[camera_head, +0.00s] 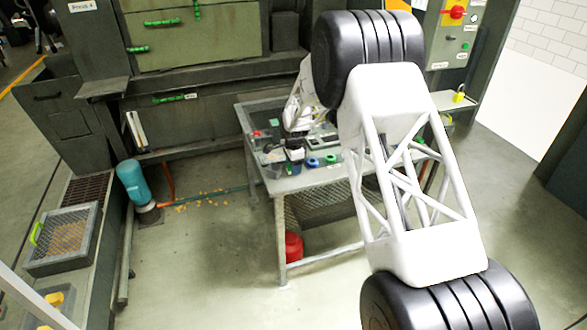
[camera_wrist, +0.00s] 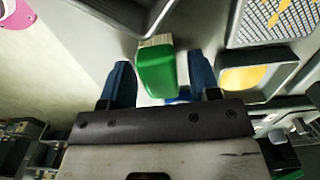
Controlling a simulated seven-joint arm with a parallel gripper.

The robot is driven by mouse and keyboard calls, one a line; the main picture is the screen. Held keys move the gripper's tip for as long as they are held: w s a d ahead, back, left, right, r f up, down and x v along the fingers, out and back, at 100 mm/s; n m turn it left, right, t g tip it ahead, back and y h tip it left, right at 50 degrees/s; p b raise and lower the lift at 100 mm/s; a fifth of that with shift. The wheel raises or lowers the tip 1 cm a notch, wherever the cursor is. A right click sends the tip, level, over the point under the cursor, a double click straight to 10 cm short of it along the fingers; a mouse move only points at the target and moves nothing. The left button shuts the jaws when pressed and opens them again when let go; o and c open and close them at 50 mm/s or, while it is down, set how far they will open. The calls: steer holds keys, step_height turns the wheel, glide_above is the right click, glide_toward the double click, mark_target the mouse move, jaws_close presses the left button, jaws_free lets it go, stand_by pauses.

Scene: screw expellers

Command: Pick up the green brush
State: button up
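The green brush (camera_wrist: 157,72) shows in the wrist view as a green block with pale bristles at its far end. It lies between the two blue fingers of my gripper (camera_wrist: 161,80), with visible gaps on both sides. The fingers are open and do not appear to touch it. In the head view my gripper (camera_head: 287,145) is low over the grey work table (camera_head: 310,180). The brush cannot be made out with certainty there, as my arm and gripper cover part of the tabletop.
In the wrist view a grey bin with a yellow item (camera_wrist: 245,77) and a mesh tray (camera_wrist: 285,20) lie to the right. In the head view blue and green rings (camera_head: 322,160) lie right of my gripper. A red container (camera_head: 292,246) is under the table.

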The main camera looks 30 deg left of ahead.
steer(key=c, duration=0.8)
steer(key=shift+r, duration=0.2)
steer(key=shift+r, duration=1.55)
steer(key=s+d, duration=0.3)
steer(key=s, duration=0.1)
steer(key=s+d+r, duration=0.1)
steer(key=s+d, duration=0.2)
steer(key=s, duration=0.1)
steer(key=s+d, duration=0.3)
steer(key=s, duration=0.1)
steer(key=shift+s+d+r, duration=0.25)
steer(key=shift+s+r, duration=0.05)
steer(key=shift+s, duration=0.1)
